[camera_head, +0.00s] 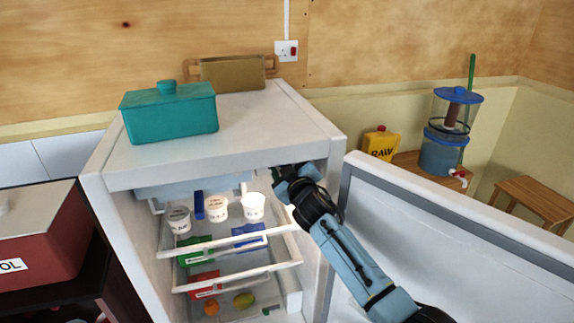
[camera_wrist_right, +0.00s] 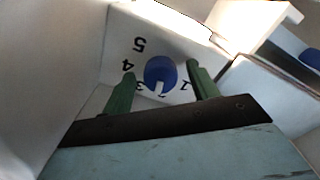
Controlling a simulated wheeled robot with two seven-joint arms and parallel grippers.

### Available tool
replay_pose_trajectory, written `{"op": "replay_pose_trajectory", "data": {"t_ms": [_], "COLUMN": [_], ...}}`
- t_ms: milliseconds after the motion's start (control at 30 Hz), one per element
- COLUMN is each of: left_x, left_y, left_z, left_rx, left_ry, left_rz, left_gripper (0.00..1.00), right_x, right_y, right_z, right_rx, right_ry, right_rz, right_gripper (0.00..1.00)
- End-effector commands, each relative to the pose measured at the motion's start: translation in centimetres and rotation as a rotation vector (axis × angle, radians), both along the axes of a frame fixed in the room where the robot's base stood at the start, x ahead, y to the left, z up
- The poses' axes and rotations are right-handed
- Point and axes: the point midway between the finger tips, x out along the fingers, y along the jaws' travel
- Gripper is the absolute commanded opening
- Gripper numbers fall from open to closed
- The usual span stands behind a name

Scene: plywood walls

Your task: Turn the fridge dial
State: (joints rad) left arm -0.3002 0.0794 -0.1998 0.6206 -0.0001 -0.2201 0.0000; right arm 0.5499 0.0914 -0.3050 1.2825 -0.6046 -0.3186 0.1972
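The white fridge (camera_head: 225,165) stands open, its door (camera_head: 460,235) swung out to the right. In the right wrist view the blue dial (camera_wrist_right: 160,72) sits on a white panel with the numbers 1, 3, 4 and 5 legible around it. A white mark on the dial points down in the picture, between 3 and 1. My right gripper (camera_wrist_right: 161,90) is open, its green fingers on either side of the dial; I cannot tell whether they touch it. In the head view my right gripper (camera_head: 281,178) reaches inside the fridge's upper right, and the dial is hidden. My left gripper is not visible.
White tubs (camera_head: 217,208) stand on the upper shelf, close left of my right gripper. Packets and fruit lie lower down. A teal box (camera_head: 170,113) and a brown tray (camera_head: 232,74) sit on top. The open door borders my right arm.

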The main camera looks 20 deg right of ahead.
Motion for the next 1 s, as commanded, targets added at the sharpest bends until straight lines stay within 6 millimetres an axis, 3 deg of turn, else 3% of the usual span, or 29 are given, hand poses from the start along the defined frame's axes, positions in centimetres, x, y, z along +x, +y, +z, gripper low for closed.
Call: {"op": "replay_pose_trajectory", "data": {"t_ms": [267, 467, 1000], "left_x": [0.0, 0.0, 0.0], "left_y": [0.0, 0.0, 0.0], "left_z": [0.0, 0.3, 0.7], "left_rx": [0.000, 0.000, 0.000], "left_ry": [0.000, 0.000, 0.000], "left_rz": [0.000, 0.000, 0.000], "left_gripper": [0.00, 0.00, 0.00], "right_x": [-0.1, -1.7, -11.0], "right_y": [0.0, -0.1, -0.4], "right_z": [0.0, 0.0, 0.0], "right_rx": [0.000, 0.000, 0.001], "right_ry": [0.000, -0.001, 0.001], "right_rz": [0.000, 0.001, 0.001], "right_gripper": [0.59, 0.59, 0.59]}}
